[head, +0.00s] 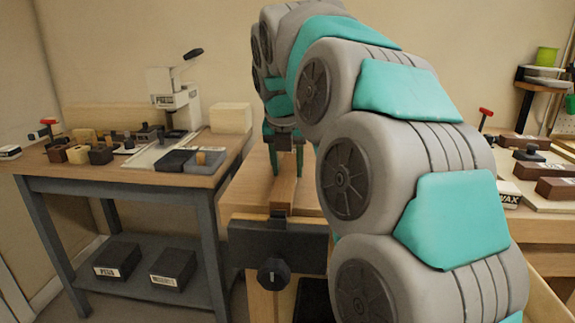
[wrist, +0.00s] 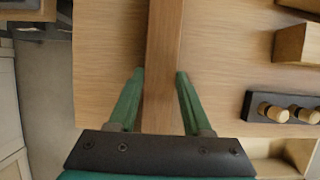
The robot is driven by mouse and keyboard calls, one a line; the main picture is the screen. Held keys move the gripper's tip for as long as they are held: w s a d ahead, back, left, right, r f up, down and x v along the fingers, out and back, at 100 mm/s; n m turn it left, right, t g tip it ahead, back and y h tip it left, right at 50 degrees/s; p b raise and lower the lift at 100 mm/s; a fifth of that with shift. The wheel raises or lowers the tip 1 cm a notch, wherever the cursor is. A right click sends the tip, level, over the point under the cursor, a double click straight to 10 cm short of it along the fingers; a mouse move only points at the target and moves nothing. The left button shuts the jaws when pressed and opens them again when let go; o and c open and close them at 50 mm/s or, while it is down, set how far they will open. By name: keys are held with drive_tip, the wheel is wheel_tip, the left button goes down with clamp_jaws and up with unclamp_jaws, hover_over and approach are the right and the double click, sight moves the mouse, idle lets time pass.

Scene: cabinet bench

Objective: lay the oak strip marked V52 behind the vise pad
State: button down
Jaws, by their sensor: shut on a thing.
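A long brown wooden strip (wrist: 164,45) runs between the green fingers of my gripper (wrist: 160,76) in the wrist view. My gripper is shut on it. In the head view my gripper (head: 284,165) points down over the bench, and the strip (head: 284,194) reaches from it toward the vise. No V52 mark can be read on the strip. The dark vise (head: 278,246) with a round knob is at the bench's front edge. A small dark block that may be its pad (head: 278,216) stands at the strip's near end. Whether the strip touches the bench cannot be told.
The wooden bench top (head: 242,196) is bare left of the strip. A grey side table (head: 120,176) on the left carries an arbor press (head: 176,98) and several small blocks. The wrist view shows a black holder (wrist: 285,107) with wooden pegs to the right.

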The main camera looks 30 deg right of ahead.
drive_tip(key=shift+f, duration=0.1)
idle(0.6)
drive_tip(key=shift+c, duration=0.5)
unclamp_jaws()
drive_tip(key=shift+v, duration=3.5)
